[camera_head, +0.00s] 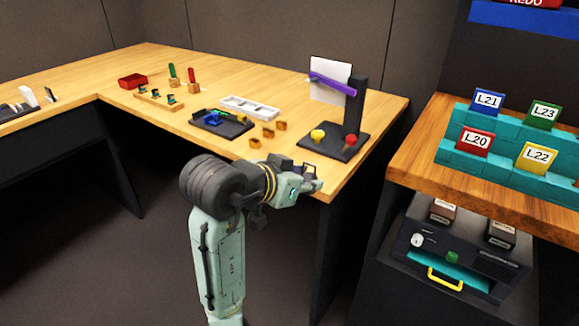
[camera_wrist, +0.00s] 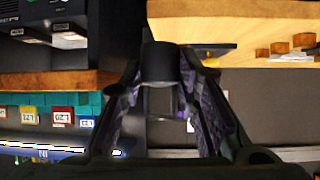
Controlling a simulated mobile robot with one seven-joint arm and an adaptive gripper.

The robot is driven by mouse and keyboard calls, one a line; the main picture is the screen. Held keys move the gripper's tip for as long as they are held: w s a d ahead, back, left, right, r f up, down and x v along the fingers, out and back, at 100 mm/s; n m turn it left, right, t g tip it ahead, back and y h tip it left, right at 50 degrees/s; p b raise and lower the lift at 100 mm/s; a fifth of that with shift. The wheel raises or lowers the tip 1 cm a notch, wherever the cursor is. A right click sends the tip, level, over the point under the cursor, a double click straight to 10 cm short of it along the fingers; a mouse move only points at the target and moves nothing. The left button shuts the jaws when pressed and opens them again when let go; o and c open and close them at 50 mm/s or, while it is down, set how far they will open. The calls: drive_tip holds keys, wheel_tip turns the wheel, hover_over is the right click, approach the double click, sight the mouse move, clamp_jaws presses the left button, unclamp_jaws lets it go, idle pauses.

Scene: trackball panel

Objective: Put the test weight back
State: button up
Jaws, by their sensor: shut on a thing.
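My gripper (camera_head: 312,185) is at the front right corner of the wooden desk, in front of the black stand, in the head view. In the wrist view my gripper (camera_wrist: 165,95) is shut on a dark, smooth block with a rounded upper part, which seems to be the test weight (camera_wrist: 160,65). The weight is held between the two fingers, clear of any surface. In the head view it is too small and covered to make out.
The black stand (camera_head: 354,105) with a purple bar is on the desk. Small wooden blocks (camera_head: 268,131), a white tray (camera_head: 262,112) and a dark tray (camera_head: 205,127) lie nearby. A dark machine (camera_head: 460,250) is under the right-hand shelf (camera_head: 420,165). A gap separates desk and shelf.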

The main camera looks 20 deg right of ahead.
drive_tip(key=w+d, duration=0.1)
drive_tip(key=w, duration=0.3)
drive_tip(key=w+d+f+p, duration=0.1)
drive_tip(key=w, duration=0.4)
drive_tip(key=w+d+p, duration=0.1)
drive_tip(key=w+d, duration=0.1)
drive_tip(key=w, duration=0.3)
drive_tip(key=shift+f, duration=0.15)
drive_tip(key=shift+f+p, duration=0.6)
drive_tip(key=shift+f, duration=1.15)
drive_tip(key=shift+f, duration=0.15)
drive_tip(key=o, duration=1.2)
drive_tip(key=shift+c, duration=0.2)
drive_tip(key=shift+a+r, duration=0.2)
drive_tip(key=b+v, duration=0.1)
drive_tip(key=v, duration=1)
drive_tip(key=shift+s+a+r, duration=0.15)
drive_tip(key=shift+s+a, duration=0.05)
drive_tip(key=shift+a, duration=0.05)
